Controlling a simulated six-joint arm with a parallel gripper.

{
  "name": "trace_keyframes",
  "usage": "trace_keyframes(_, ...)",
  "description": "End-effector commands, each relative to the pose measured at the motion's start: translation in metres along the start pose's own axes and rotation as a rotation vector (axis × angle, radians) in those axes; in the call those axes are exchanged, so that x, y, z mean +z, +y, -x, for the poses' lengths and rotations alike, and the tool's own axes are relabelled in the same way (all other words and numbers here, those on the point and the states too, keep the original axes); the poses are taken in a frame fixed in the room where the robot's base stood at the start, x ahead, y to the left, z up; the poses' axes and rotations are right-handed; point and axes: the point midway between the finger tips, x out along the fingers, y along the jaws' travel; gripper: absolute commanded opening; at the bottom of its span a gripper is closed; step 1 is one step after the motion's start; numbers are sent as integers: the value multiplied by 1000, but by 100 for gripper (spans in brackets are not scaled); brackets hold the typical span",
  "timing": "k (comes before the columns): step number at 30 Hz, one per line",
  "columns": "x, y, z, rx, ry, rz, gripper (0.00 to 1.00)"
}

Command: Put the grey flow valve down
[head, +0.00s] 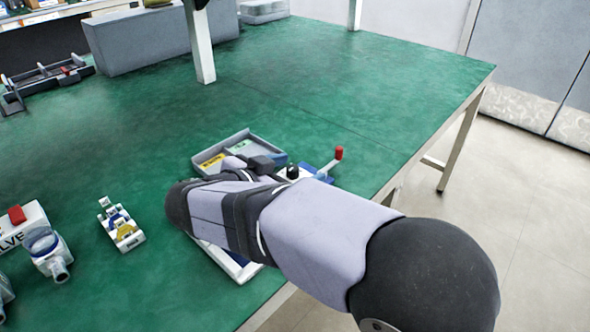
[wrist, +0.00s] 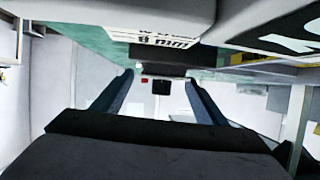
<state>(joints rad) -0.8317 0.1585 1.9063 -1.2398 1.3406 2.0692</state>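I cannot pick out the grey flow valve for certain in either view. In the head view my arm covers the work spot, and my fingertips are hidden behind it. In the wrist view the two fingers of my gripper (wrist: 159,82) stand apart. A dark block (wrist: 160,57) shows between or just beyond the fingertips; I cannot tell whether they touch it. A large grey body (wrist: 130,12) fills the top of the wrist view, close to the camera, beside a grey part with a black lettered label (wrist: 292,32).
A grey tray (head: 204,171) with yellow and green labels lies beyond my arm. A red-knobbed lever (head: 338,154) stands right of it. A white-edged tray (head: 217,259) is partly under my arm. A small fitting (head: 121,226) and a clear-topped canister (head: 47,252) stand left.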

Motion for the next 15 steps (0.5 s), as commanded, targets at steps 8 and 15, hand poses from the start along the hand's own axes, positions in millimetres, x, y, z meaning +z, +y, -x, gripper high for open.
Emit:
trace_keyframes(8, -2, 0, 1, 0, 0, 0, 66)
trace_keyframes(15, -3, -2, 24, -5, 1, 0, 66)
